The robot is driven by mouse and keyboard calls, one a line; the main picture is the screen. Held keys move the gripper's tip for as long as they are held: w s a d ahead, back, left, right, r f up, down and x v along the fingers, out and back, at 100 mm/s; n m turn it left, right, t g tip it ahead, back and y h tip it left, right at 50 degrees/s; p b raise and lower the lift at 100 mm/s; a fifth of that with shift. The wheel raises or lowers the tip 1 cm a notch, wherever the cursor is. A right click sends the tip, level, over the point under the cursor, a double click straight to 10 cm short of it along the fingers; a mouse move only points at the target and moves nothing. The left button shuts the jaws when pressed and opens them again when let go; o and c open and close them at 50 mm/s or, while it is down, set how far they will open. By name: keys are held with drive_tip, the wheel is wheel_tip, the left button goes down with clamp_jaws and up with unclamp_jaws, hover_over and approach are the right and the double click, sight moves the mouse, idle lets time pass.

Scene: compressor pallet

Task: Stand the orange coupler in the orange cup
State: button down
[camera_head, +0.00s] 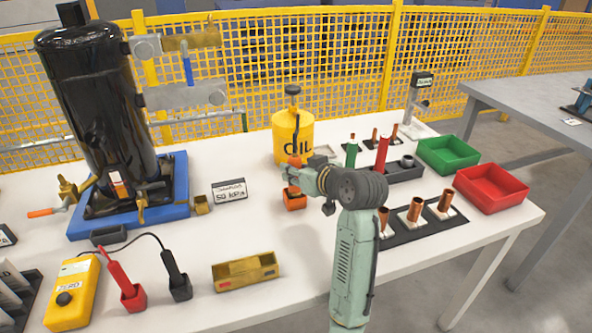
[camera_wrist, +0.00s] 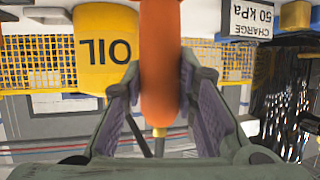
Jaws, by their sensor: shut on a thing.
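The orange coupler (camera_head: 295,161) is held between the fingers of my gripper (camera_head: 289,174) at the middle of the table. In the wrist view the coupler (camera_wrist: 160,60) runs up the middle of the picture between the two finger pads. The orange cup (camera_head: 295,202) stands on the table directly below my gripper. The coupler's lower end shows just at the cup's mouth. I cannot tell whether it is inside the cup or just above it. The cup is not clearly visible in the wrist view.
A yellow oil can (camera_head: 292,134) stands close behind my gripper. A black compressor (camera_head: 97,105) sits on a blue base at left, with a 50 kPa sign (camera_head: 230,191) nearby. Copper fittings (camera_head: 415,209) and red and green trays (camera_head: 491,188) are at right.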

drive_tip(key=shift+f+b, duration=0.35)
drive_tip(key=shift+f, duration=0.2)
drive_tip(key=c, duration=1.2)
unclamp_jaws()
drive_tip(key=shift+s+d, duration=0.1)
drive_tip(key=v, duration=1.1)
drive_tip(key=shift+s+r, duration=0.2)
drive_tip(key=shift+s, duration=0.1)
drive_tip(key=shift+d, duration=0.15)
